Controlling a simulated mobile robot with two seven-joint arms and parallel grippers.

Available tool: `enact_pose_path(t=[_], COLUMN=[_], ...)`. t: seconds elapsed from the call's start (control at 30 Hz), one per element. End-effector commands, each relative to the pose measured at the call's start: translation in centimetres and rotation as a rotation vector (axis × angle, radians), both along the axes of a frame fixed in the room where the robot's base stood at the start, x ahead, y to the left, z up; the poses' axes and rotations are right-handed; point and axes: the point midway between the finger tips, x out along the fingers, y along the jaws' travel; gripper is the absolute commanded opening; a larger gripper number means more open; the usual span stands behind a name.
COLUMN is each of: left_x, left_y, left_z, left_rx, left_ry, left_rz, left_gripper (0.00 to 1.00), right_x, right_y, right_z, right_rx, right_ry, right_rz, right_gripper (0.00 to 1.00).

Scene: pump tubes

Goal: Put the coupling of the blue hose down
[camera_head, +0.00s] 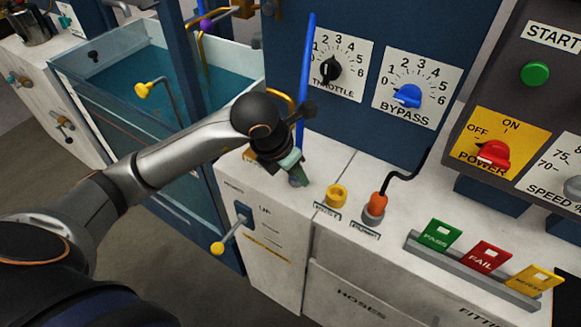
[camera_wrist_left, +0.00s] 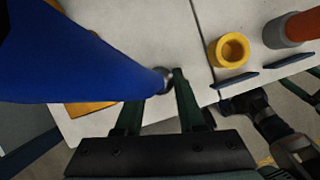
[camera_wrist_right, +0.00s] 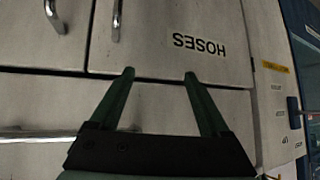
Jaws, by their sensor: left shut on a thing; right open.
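The blue hose (camera_head: 307,75) rises upright from my left gripper (camera_head: 290,168) in the head view. In the left wrist view the hose (camera_wrist_left: 65,55) fills the upper left. Its grey coupling (camera_wrist_left: 163,80) sits between the fingertips of my left gripper (camera_wrist_left: 158,88), which is shut on it. The coupling (camera_head: 297,180) is low over the white bench top at its left part; I cannot tell whether it touches. My right gripper (camera_wrist_right: 158,75) is open and empty in front of the cabinet doors.
A yellow ring fitting (camera_head: 336,196) and an orange plug (camera_head: 377,205) with a black cable stand right of the coupling. Farther right is a rack of green, red and yellow tags (camera_head: 486,257). A water tank (camera_head: 100,75) is at left. The dial panel (camera_head: 370,110) stands behind.

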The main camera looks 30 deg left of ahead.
Motion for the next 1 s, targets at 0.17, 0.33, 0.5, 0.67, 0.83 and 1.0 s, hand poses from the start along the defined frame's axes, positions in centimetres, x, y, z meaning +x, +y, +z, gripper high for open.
enact_pose_path(t=[0.17, 0.33, 0.5, 0.67, 0.83, 1.0], left_x=[-0.07, -0.05, -0.07, -0.06, -0.06, -0.06], left_y=[-0.11, -0.1, -0.07, -0.06, -0.06, -0.06], left_z=[-0.07, -0.17, -0.41, -0.41, -0.41, -0.18], left_rx=[0.0, 0.001, 0.001, 0.001, 0.001, 0.001], left_ry=[-0.001, -0.001, 0.0, 0.0, 0.0, 0.0], left_rz=[0.001, 0.0, 0.001, 0.0, 0.0, 0.001], left_gripper=[0.0, 0.0, 0.45, 0.63, 0.68, 0.68], right_x=[0.27, 0.25, 0.14, 0.12, 0.12, 0.12], right_y=[0.06, 0.05, 0.12, 0.14, 0.17, 0.18], right_z=[0.36, 0.23, -0.13, -0.14, -0.15, 0.05], right_rx=[0.002, 0.001, 0.0, 0.001, 0.001, 0.002], right_ry=[-0.008, -0.007, 0.001, 0.001, 0.001, 0.0], right_rz=[0.001, 0.0, 0.002, 0.003, 0.003, 0.004], right_gripper=[0.8, 0.8, 0.8, 0.8, 0.8, 0.8])
